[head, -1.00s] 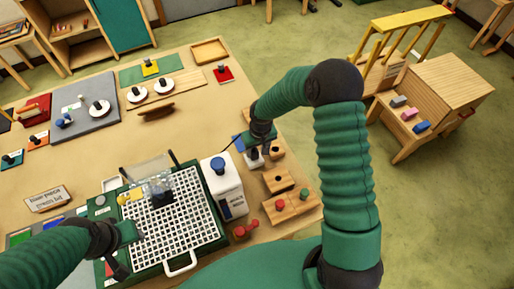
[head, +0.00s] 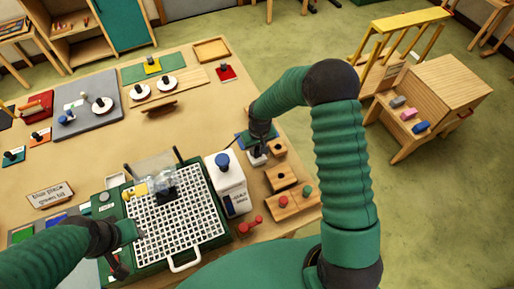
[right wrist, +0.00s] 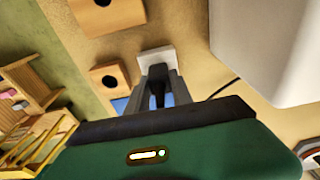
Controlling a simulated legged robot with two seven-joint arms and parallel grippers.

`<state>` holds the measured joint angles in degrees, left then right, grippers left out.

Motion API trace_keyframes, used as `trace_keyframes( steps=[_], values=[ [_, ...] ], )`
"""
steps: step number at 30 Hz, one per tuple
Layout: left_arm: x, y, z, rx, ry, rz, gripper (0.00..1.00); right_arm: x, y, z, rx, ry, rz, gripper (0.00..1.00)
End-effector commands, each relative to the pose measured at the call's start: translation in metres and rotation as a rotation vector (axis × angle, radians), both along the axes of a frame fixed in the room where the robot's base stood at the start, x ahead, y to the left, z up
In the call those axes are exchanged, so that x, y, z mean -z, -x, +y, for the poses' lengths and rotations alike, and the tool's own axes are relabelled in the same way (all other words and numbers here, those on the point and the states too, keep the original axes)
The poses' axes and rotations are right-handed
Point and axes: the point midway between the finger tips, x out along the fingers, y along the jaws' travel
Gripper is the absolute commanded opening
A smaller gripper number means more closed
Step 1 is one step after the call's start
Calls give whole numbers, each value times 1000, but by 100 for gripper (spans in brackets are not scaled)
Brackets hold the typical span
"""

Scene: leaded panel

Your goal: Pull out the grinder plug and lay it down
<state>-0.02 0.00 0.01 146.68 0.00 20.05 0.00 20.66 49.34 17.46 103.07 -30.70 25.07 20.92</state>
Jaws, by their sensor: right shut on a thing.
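My right gripper (head: 259,149) points down at the right edge of the table, over a small white socket block (head: 257,159). In the right wrist view its two grey fingers (right wrist: 158,88) are shut on the black plug (right wrist: 157,97), with the white block (right wrist: 155,54) just beyond the fingertips. I cannot tell whether the plug is fully seated. The grinder (head: 176,212) has a white grid top in a green frame. My left gripper (head: 128,236) is at the grinder's left side; its jaws are too unclear to read.
Wooden blocks with holes (head: 281,178) and a red-handled thing (head: 251,225) are near the table edge. A dark cord (right wrist: 222,88) runs beside the fingers.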

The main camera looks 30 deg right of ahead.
Motion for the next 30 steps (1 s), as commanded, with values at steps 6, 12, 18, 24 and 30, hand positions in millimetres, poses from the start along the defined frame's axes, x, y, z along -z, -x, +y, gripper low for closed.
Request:
trace_keyframes(
  steps=[6, 12, 18, 24, 30],
  values=[
    [0, 0, 0, -1, 0, 0, 36, 0, 1, 0, 0, -4, -1, 0],
    [-2, 0, 0, 0, 0, 0, 36, -3, 0, 1, -2, -5, -3, 0],
    [-4, 0, 0, 0, 0, 0, 36, -7, 0, 0, 0, -3, -4, 0],
    [-7, 0, 0, -1, 0, 0, 36, -10, 0, 0, 1, -2, -5, 0],
    [-9, 0, 0, -1, 0, 0, 36, -13, 0, 0, 1, -4, -5, 0]
  ],
)
